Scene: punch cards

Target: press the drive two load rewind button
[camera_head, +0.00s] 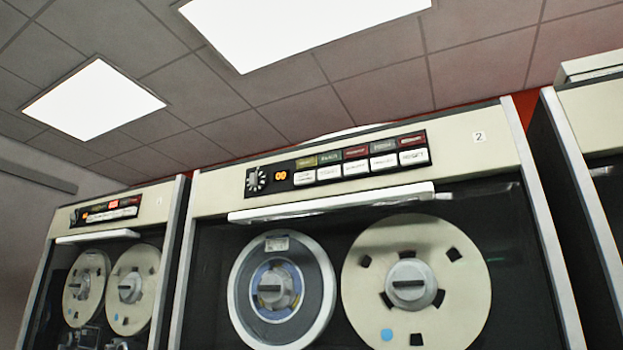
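Drive two (465,170) is the large cream tape cabinet in the middle and right, with a "2" label (479,137) at its upper right. Its black control panel (337,162) holds a dial (256,180), an orange lit display (281,175), a row of coloured indicators (356,153) and a row of white buttons (356,169) below them. The lettering on the buttons is too small to read surely, so I cannot tell which one is load rewind. Neither of my grippers is in view.
A white handle bar (333,203) runs below the panel, above two tape reels (281,290) (416,283). Another drive (152,204) stands at the left, with a red lit indicator (113,205). A third cabinet (595,120) is cut off at the right edge.

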